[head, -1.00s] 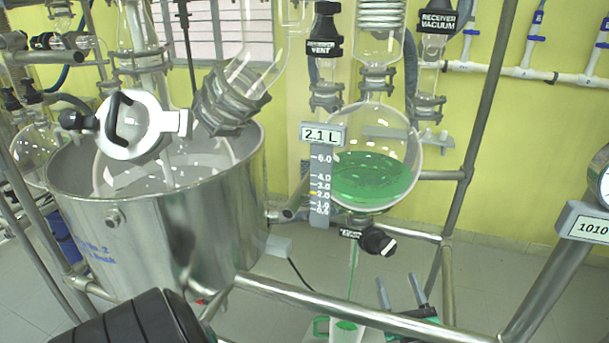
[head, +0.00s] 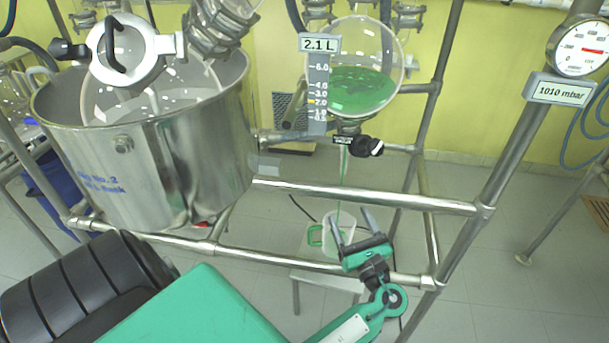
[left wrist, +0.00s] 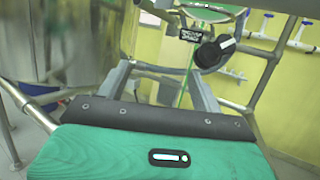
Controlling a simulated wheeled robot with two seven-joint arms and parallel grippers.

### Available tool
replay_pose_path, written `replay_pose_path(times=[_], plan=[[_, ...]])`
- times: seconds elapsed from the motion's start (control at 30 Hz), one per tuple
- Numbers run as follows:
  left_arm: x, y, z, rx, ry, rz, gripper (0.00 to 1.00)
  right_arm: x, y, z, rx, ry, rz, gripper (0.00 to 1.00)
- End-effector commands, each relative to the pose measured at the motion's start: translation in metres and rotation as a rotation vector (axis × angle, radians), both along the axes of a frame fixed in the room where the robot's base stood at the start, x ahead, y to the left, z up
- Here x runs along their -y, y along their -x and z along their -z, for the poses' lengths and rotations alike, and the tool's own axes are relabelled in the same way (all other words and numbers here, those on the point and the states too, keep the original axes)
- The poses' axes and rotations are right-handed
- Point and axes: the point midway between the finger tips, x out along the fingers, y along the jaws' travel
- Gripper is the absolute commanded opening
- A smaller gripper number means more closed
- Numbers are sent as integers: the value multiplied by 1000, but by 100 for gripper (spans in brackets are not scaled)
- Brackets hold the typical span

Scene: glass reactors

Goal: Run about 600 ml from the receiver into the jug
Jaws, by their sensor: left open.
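The receiver (head: 365,62) is a round glass flask with green liquid in its lower part. Its label (head: 319,43) reads 2.1 L above a scale. Below it is the drain valve with a black knob (head: 367,146), which also shows in the left wrist view (left wrist: 213,52). A thin green stream (head: 341,180) falls from the outlet to the jug (head: 340,234). The jug is pale with a green handle; my gripper partly hides it, and its level cannot be read. My left gripper (head: 352,220) is open and empty, below the knob and in front of the jug.
The jug stands on a small stool (head: 325,281). Steel frame bars (head: 370,197) cross near my left gripper. A large steel vessel (head: 160,165) stands at left. A gauge (head: 580,46) with a 1010 mbar label is at right.

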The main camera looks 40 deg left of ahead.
Motion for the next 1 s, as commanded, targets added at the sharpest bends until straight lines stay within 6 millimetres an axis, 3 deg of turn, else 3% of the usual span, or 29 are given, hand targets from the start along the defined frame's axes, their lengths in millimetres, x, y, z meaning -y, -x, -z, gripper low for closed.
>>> replay_pose_path(times=[0.5,1.0], plan=[[-40,46,57,237,519,6,67,0,-1,0,1,0,0,60],[-45,57,70,300,643,-8,67,0,0,0,0,0,0,60]])
